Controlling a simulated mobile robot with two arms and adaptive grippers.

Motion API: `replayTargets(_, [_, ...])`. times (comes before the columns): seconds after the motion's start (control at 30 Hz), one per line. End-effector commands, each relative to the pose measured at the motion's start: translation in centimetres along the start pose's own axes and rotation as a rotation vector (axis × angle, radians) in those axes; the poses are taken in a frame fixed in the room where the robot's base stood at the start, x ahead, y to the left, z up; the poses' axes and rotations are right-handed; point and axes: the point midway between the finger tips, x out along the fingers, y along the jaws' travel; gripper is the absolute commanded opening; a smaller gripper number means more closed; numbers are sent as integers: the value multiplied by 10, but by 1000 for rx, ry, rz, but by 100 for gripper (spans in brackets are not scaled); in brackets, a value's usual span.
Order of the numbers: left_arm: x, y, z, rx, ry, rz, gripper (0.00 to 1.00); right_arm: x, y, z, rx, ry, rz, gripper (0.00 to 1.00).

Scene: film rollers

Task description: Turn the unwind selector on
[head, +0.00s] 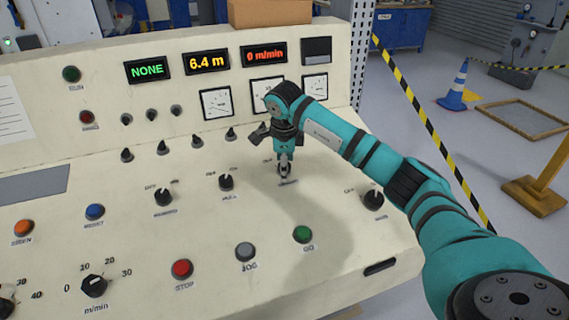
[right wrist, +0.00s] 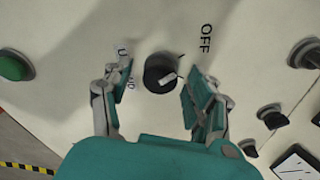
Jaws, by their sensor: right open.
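The unwind selector (right wrist: 158,72) is a black round knob with a white mark, on the cream sloping panel (head: 130,245). In the right wrist view it sits between the fingers of my right gripper (right wrist: 159,76). The fingers are spread, one on each side, with visible gaps to the knob; the right finger is closer to it. An OFF label (right wrist: 206,38) shows beside the knob, and a lettered label is partly covered by the left finger. In the head view my right gripper (head: 285,163) points down and mostly hides the knob. My left gripper is out of view.
Two similar knobs, (head: 225,182) and (head: 163,197), stand to the left and another (head: 373,199) to the right. A green GO button (head: 303,234), a grey JOG button (head: 246,252) and a red STOP button (head: 182,269) lie nearer. Dials (head: 217,103) stand behind.

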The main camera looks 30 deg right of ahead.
Motion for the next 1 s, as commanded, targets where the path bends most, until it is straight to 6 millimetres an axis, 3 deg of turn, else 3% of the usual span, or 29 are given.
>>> replayTargets(0.2, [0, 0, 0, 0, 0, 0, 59, 0, 0, 0, 0, 0, 0, 59])
replayTargets(0.63, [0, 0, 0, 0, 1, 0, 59, 0, 0, 0, 0, -1, 0, 4])
replayTargets(1.0, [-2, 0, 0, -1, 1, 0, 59, -1, -1, 0, 68, -1, 6, 4])
